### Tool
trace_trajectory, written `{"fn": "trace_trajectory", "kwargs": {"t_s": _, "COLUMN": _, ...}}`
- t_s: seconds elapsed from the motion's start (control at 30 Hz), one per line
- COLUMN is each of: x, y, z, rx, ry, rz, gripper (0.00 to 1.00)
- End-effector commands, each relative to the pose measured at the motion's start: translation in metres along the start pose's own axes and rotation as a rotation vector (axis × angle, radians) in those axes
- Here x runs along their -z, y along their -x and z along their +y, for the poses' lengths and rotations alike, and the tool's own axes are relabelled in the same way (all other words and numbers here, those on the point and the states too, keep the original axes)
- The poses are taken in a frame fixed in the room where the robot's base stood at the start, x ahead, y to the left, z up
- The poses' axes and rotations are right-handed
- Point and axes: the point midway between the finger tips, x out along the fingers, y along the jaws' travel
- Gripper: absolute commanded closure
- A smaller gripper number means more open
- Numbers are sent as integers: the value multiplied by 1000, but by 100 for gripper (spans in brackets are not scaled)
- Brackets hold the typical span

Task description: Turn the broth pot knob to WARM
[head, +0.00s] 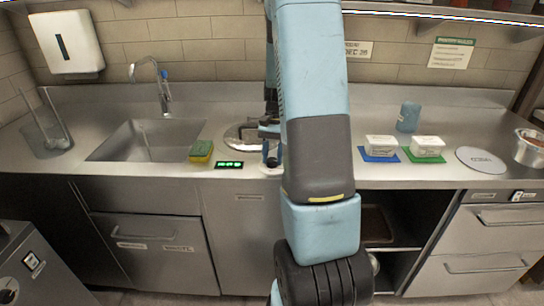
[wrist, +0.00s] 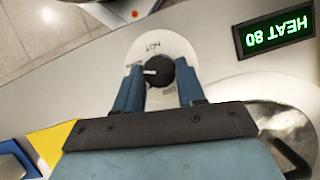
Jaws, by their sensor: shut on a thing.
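The broth pot knob (wrist: 163,66) is black with a white pointer, on a round white dial plate (wrist: 160,42) near the counter's front edge. In the wrist view the pointer faces left; the plate reads HOT at the top, and other markings are partly hidden by my fingers. My gripper (wrist: 158,72) is shut on the knob, one blue finger on each side. A small display (wrist: 278,31), upside down in the wrist view, reads HEAT 80 in green. In the head view my gripper (head: 270,147) is largely hidden by my arm; the display (head: 229,165) lies left of it.
A green and yellow sponge (head: 201,151) lies by the sink (head: 140,141). White tubs on a blue mat (head: 377,156) and a green mat (head: 424,158) stand to the right. A blue container (head: 408,117) stands behind them.

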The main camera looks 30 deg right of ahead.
Motion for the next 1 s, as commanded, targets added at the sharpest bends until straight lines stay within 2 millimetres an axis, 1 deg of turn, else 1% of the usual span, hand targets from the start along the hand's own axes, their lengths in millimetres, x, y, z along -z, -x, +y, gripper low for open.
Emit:
{"fn": "trace_trajectory", "kwargs": {"t_s": 0.03, "x": -1, "y": 0, "z": -5, "rx": -1, "ry": 16, "rz": 0, "gripper": 91}}
{"fn": "trace_trajectory", "kwargs": {"t_s": 0.6, "x": -2, "y": -1, "z": -5, "rx": -13, "ry": 44, "rz": -4, "gripper": 91}}
{"fn": "trace_trajectory", "kwargs": {"t_s": 0.63, "x": -2, "y": -1, "z": -5, "rx": -13, "ry": 44, "rz": -4, "gripper": 59}}
{"fn": "trace_trajectory", "kwargs": {"t_s": 0.87, "x": -2, "y": -1, "z": -3, "rx": -14, "ry": 41, "rz": -3, "gripper": 37}}
{"fn": "trace_trajectory", "kwargs": {"t_s": 1.0, "x": -1, "y": -1, "z": -2, "rx": -15, "ry": 40, "rz": -3, "gripper": 36}}
